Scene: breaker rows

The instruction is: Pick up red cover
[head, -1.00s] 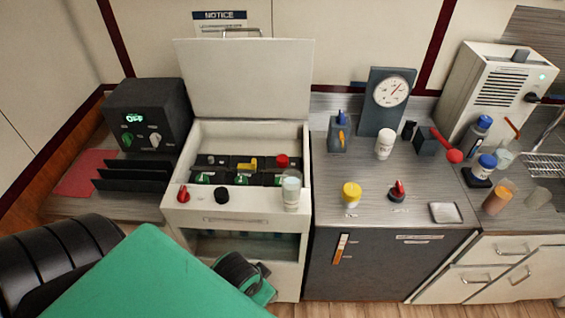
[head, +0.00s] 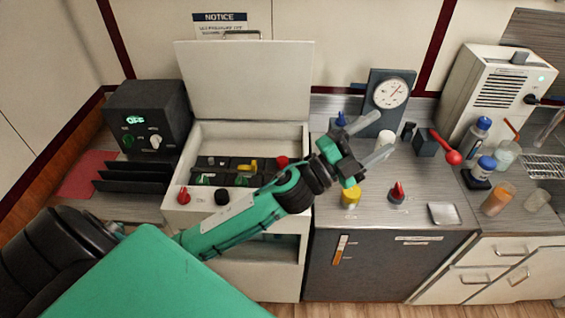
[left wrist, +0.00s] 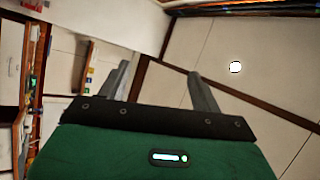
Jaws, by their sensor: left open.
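My left gripper (head: 385,132) is open and empty. It is in the air above the counter, right of the open breaker box, with its fingers towards the gauge. A small red piece (head: 282,160) sits at the back right of the breaker rows (head: 235,163), left of the gripper. Another red piece (head: 397,188) stands on a dark round base on the counter, below the gripper. I cannot tell which is the red cover. My left forearm hides part of the box front.
The white breaker box (head: 245,85) has its lid up. A yellow-topped jar (head: 351,193) stands just below the gripper. A gauge (head: 392,92) on a grey stand and a red-handled lever (head: 452,157) stand behind. A metal tray (head: 444,213) lies at the front right.

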